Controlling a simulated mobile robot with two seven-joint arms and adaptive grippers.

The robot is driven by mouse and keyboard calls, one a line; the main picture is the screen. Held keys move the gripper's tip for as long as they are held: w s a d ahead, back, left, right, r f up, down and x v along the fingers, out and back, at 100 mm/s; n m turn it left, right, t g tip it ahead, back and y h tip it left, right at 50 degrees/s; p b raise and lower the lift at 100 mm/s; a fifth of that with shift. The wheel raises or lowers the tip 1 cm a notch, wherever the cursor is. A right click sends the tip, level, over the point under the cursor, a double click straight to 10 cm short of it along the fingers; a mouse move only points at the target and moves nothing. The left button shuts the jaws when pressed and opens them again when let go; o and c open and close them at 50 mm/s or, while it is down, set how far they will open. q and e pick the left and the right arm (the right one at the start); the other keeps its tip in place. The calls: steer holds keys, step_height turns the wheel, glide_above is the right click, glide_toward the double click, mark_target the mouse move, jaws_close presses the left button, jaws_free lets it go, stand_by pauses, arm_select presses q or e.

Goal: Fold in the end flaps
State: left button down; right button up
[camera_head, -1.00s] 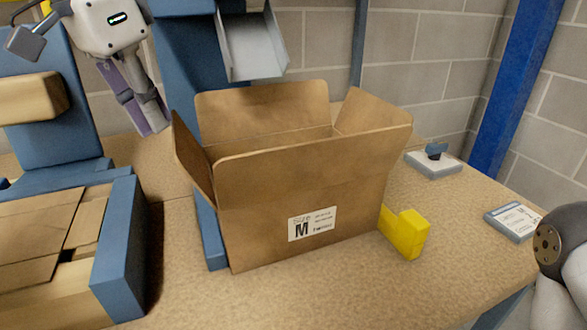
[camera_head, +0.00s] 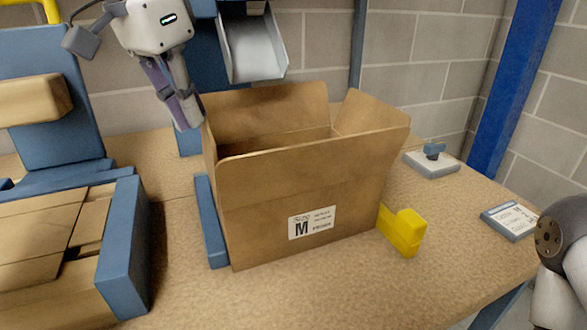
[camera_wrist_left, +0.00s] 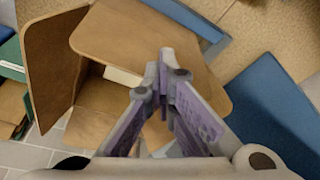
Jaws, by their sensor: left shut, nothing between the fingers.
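An open cardboard box (camera_head: 270,220) with an "M" label stands upright on the bench. Its near long flap (camera_head: 290,160), far long flap (camera_head: 270,115) and right end flap (camera_head: 372,115) stand up, the right one leaning outward. The left end flap (camera_head: 209,150) is nearly upright and shows almost edge-on. My left gripper (camera_head: 188,127) is shut and empty, its fingertips at the top of that flap on the outer side; I cannot tell whether they touch. The left wrist view shows the shut fingers (camera_wrist_left: 165,65) in front of brown flaps. My right gripper is out of view.
A blue guide bar (camera_head: 211,222) lies along the box's left side, and a yellow block (camera_head: 403,232) by its right. A blue-walled tray of flat cardboard (camera_head: 122,245) stands left. A grey chute (camera_head: 252,45) hangs behind. The front bench is clear.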

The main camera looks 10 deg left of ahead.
arm_select(q)
steer(key=shift+w+d+f, duration=0.4)
steer(key=shift+d+f, duration=0.25)
steer(key=shift+f, duration=0.05)
step_height(320, 180, up, 8)
steer(key=d, duration=0.1)
steer(key=shift+w+p, duration=0.4)
steer(key=shift+w, duration=0.05)
steer(key=shift+d, duration=0.1)
